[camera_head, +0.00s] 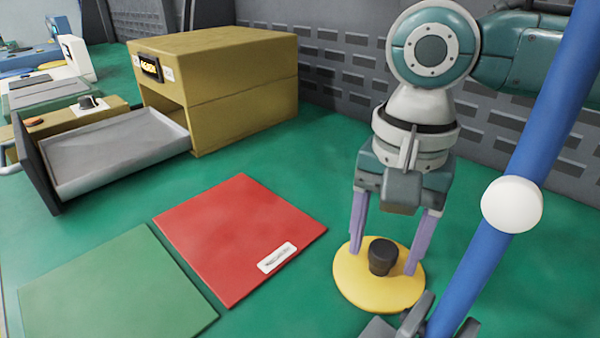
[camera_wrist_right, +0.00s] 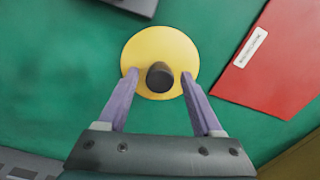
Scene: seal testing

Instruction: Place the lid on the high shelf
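The lid is a flat yellow disc (camera_head: 352,282) with a black knob (camera_head: 381,256) in its middle. It lies on the green surface right of the red square. In the right wrist view the lid (camera_wrist_right: 160,48) is at the upper middle. My right gripper (camera_head: 385,261) points down over the lid. Its two purple fingers stand apart on either side of the knob, with green and yellow showing between. In the wrist view the gripper (camera_wrist_right: 160,74) has gaps between its fingers and the knob. I cannot identify the high shelf.
A red mat (camera_head: 235,225) and a green mat (camera_head: 115,290) lie left of the lid. A yellow-brown box (camera_head: 240,75) with an open drawer (camera_head: 110,155) stands at the back left. A slanted blue pole (camera_head: 530,145) with a white ball (camera_head: 512,204) rises close on the right.

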